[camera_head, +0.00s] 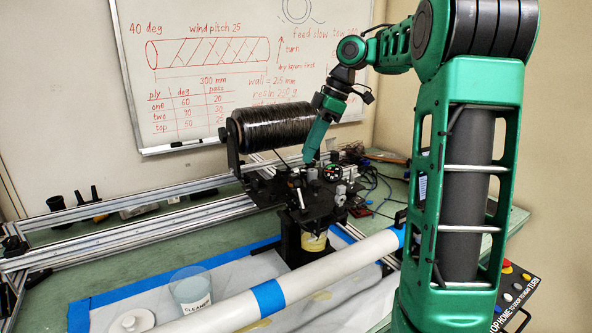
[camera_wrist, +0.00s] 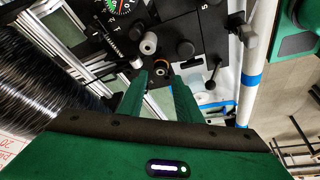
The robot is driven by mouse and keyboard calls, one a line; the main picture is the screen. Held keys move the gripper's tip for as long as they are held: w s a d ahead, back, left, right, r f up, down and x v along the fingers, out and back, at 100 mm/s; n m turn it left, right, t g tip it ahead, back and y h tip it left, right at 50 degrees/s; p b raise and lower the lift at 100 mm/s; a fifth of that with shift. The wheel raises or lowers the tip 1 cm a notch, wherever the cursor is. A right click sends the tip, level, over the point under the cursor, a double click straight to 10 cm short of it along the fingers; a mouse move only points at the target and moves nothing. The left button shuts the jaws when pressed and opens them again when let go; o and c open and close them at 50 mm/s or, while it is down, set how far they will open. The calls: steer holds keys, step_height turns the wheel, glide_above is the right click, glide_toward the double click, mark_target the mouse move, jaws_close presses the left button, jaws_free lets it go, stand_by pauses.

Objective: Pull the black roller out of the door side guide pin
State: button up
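My gripper (camera_wrist: 159,78) points down at the dark winding carriage (camera_wrist: 195,28). Its two green fingers stand apart, with a gap between the tips. A small dark round part with an orange-brown rim (camera_wrist: 161,67) shows at that gap, and I cannot tell whether the fingers touch it. Two grey rollers (camera_wrist: 148,43) and a black cylinder (camera_wrist: 186,49) stand close by on the carriage. I cannot tell for sure which part is the black roller on the door side guide pin. In the head view my gripper (camera_head: 311,148) reaches down to the carriage top, its tips partly hidden.
A spool of black tow (camera_head: 274,128) stands left of my gripper. A dial (camera_wrist: 120,5) sits on the carriage. A white tube with blue bands (camera_head: 320,268) lies in front. A cleaner cup (camera_head: 192,290) stands at front left. Aluminium rails (camera_head: 120,240) run along the bench.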

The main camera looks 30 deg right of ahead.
mark_target(297, 174)
steer(key=x, duration=0.8)
steer(key=shift+a, duration=0.1)
jaws_close()
